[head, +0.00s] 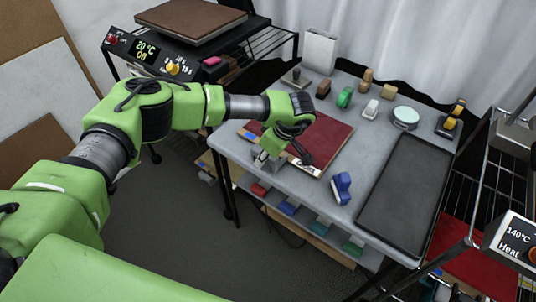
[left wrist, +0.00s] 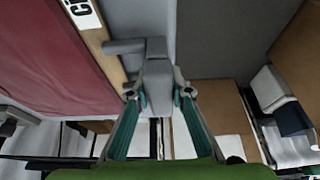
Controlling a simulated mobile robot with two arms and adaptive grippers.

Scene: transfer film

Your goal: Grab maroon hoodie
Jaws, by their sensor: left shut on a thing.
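A flat maroon panel, the only thing like a maroon hoodie on the table, lies on a pale wooden board (left wrist: 103,52) with a printed label. Its maroon surface (head: 327,138) is left of the table's middle; no hood or sleeves can be made out. It also shows in the left wrist view (left wrist: 50,55). My left gripper (head: 265,160) is at the table's front left edge, beside the board. In the left wrist view its teal-padded fingers (left wrist: 157,95) are shut on a grey block-like piece (left wrist: 156,70) at the board's edge. My right gripper is not in view.
The grey table (head: 375,110) also carries a dark tray (head: 405,190), a blue-handled tool (head: 342,187) and small items along the back. A heater unit (head: 190,20) stands at the back left. A wire rack with red cloth (head: 480,265) is at the right.

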